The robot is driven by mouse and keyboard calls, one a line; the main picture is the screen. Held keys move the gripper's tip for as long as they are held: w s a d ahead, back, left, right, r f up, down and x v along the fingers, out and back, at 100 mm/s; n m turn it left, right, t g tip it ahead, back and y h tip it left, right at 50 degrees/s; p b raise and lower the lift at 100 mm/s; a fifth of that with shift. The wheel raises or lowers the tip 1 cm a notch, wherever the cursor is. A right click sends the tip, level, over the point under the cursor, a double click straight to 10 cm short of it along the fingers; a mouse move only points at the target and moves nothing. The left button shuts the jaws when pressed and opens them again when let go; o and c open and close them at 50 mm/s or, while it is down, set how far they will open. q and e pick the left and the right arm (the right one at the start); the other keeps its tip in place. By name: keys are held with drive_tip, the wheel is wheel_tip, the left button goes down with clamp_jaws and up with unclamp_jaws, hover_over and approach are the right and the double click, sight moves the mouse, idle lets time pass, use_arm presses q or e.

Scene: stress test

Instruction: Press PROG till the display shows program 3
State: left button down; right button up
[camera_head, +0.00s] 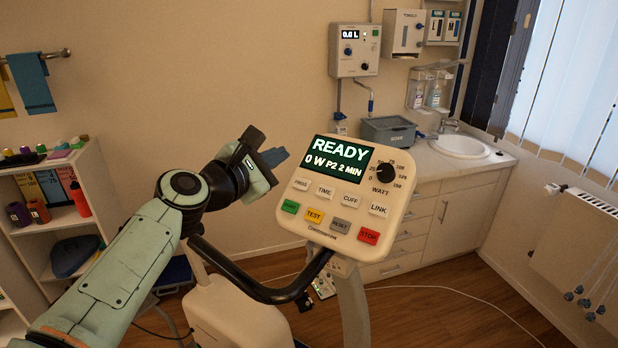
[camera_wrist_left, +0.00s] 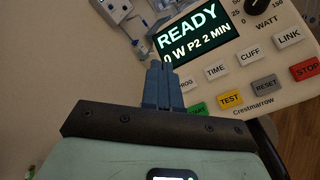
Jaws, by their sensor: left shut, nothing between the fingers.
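The cream control console (camera_head: 405,205) has a lit display (camera_head: 340,158) that reads READY, 0 W, P2, 2 MIN. The PROG button (camera_head: 301,184) is the leftmost white button in the row below the display. My left gripper (camera_head: 280,157) is shut and empty, left of the console's upper left edge and apart from the button in the picture. In the left wrist view, my gripper's blue fingertips (camera_wrist_left: 164,66) appear just left of the display, and the PROG button (camera_wrist_left: 186,85) is partly hidden beside them. My right gripper is in neither view.
TIME (camera_head: 325,191), CUFF (camera_head: 350,200) and LINK (camera_head: 378,209) buttons run right of PROG. START (camera_head: 290,207), TEST (camera_head: 314,215), RESET (camera_head: 340,225) and STOP (camera_head: 369,236) lie below. A black handlebar (camera_head: 270,295) curves below the console. A shelf (camera_head: 50,225) stands at left.

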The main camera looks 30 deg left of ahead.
sight(302, 184)
use_arm(q)
drive_tip(key=w+f+b, duration=0.1)
drive_tip(key=f, duration=0.1)
drive_tip(key=w+f+b, duration=0.1)
drive_tip(key=f, duration=0.1)
drive_tip(key=w+f+b, duration=0.1)
drive_tip(key=w+f, duration=0.1)
drive_tip(key=shift+w+f, duration=0.4)
drive_tip(key=shift+w, duration=0.05)
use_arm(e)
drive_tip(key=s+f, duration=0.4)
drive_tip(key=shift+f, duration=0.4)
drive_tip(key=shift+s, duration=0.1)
use_arm(q)
drive_tip(key=shift+f+b, duration=0.1)
drive_tip(key=shift+b, duration=0.2)
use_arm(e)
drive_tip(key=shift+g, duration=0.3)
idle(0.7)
use_arm(q)
drive_tip(key=shift+w+f, duration=0.25)
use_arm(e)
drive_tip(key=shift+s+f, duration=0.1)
